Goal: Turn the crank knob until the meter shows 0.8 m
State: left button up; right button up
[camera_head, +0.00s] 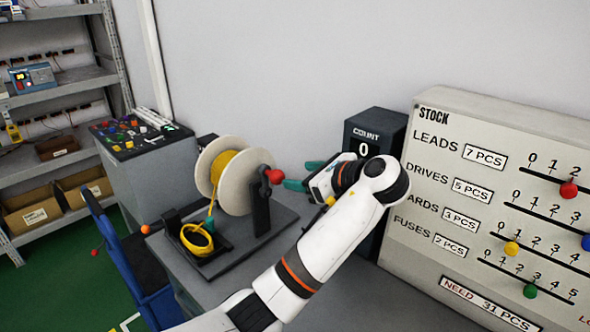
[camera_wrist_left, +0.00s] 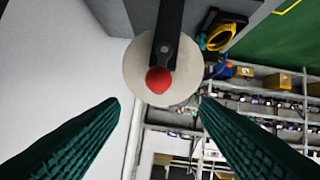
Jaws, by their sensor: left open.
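The crank knob (camera_head: 275,176) is a red ball on the near side of a white spool (camera_head: 234,196) wound with yellow wire. In the left wrist view the red knob (camera_wrist_left: 158,80) sits centred just beyond my fingertips. My left gripper (camera_head: 298,175) is open, its teal fingers pointing at the knob from the right; no contact shows. In the left wrist view my left gripper (camera_wrist_left: 159,103) has its fingers wide apart and empty. No display in metres is readable. A dark box (camera_head: 363,146) marked COUNT shows 0. My right gripper is not in view.
Yellow wire runs down to a coil (camera_head: 197,238) in a black holder. A STOCK board (camera_head: 455,190) with coloured sliders stands right of my arm. A grey cabinet (camera_head: 150,165) with small parts on top and shelves (camera_head: 55,85) stand left. A blue chair-like object (camera_head: 140,270) is front left.

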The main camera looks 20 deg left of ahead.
aim_at(282, 173)
pick_arm(q)
jog(key=p+x, duration=0.2)
jog(key=x, duration=0.8)
jog(key=shift+w+a+f, duration=0.1)
jog(key=shift+a+f, duration=0.05)
jog(key=shift+a, duration=0.05)
jog(key=shift+w+a+f, duration=0.15)
jog(key=shift+a+f, duration=0.05)
jog(key=shift+a, duration=0.2)
jog(key=c, duration=1)
jog(key=shift+w+d+f, duration=0.1)
jog(key=shift+w+d, duration=0.15)
jog(key=shift+w, duration=0.25)
jog(key=shift+w+d+f, duration=0.1)
jog(key=shift+w+f, duration=0.05)
jog(key=shift+w, duration=0.25)
jog(key=shift+w+d+f, duration=0.1)
jog(key=shift+w+d, duration=0.05)
jog(key=shift+w, duration=0.2)
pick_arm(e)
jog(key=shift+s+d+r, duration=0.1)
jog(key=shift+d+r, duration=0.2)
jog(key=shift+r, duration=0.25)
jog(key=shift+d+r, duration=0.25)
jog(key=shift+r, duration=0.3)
pick_arm(q)
jog(key=shift+f, duration=0.1)
